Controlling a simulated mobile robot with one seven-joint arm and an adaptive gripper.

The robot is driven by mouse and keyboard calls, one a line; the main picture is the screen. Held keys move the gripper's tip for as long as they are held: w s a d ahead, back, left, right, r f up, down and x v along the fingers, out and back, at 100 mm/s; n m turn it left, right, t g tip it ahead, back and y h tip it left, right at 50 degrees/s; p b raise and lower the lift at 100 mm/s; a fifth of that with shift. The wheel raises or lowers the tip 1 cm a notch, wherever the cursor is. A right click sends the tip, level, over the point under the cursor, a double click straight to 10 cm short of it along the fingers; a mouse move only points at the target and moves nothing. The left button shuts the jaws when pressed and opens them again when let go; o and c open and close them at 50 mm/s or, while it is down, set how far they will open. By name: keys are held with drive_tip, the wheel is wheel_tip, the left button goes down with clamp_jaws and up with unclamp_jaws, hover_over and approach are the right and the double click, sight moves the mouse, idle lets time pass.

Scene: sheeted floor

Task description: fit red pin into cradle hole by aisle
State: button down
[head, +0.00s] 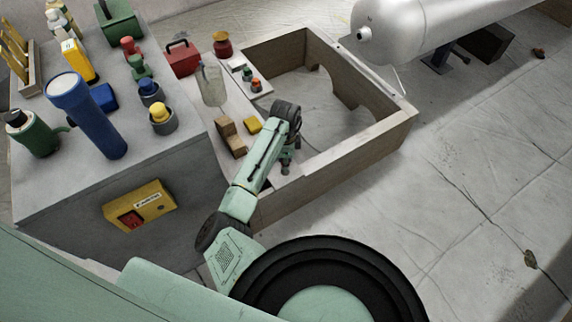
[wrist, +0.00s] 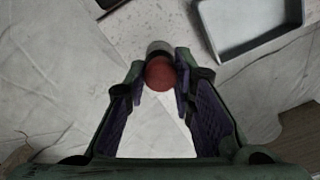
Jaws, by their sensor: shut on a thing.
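In the wrist view, the red pin (wrist: 159,73) shows as a round red end between the fingertips of my gripper (wrist: 163,78). The fingers are closed on it from both sides. A grey cylindrical part (wrist: 160,48) shows just beyond the red end; I cannot tell if it is part of the pin. In the head view my gripper (head: 286,165) points down over the near end of the white board, by the wooden frame with curved cut-outs (head: 345,140), which may be the cradle. The pin cannot be made out there, and no hole is clearly visible.
A small tray (head: 262,93) with red and green pegs, wooden blocks (head: 232,138), a yellow block (head: 252,125) and a clear container (head: 213,84) are on the white board. A grey tray (wrist: 250,62) is at the wrist view's upper right. Sheeted floor (head: 460,200) lies open at right.

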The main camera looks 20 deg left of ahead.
drive_tip(key=shift+r+p, duration=3.8)
drive_tip(key=shift+r, duration=0.2)
drive_tip(key=shift+f, duration=0.1)
drive_tip(key=c, duration=2)
unclamp_jaws()
clamp_jaws()
